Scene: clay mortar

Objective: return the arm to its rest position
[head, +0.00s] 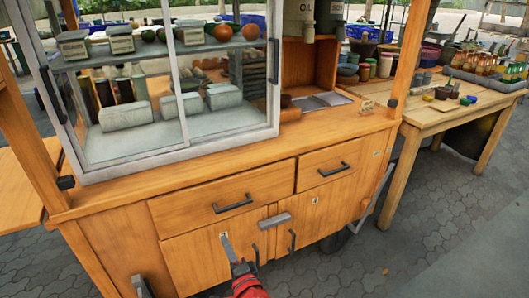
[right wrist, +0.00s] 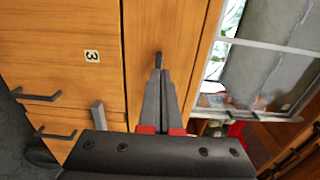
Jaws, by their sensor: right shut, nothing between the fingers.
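My right gripper (head: 229,246) reaches up from the bottom of the head view, in front of the lower left door (head: 190,262) of the wooden cart. Its dark fingers are together with nothing between them. In the right wrist view the shut fingers (right wrist: 158,78) point toward the cart front, and a dark drawer handle (right wrist: 158,58) shows just beyond their tips. I cannot tell the gap there. A dark piece at the bottom left edge of the head view may be my left gripper (head: 140,287). Too little of it shows to tell its state.
The cart has a left drawer handle (head: 233,204), a right drawer handle (head: 334,169), two door handles and a grey bar (head: 275,220) jutting out. A glass case (head: 160,100) stands on top. A wooden table (head: 440,115) with bottles stands right. Paved floor (head: 450,230) is open at lower right.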

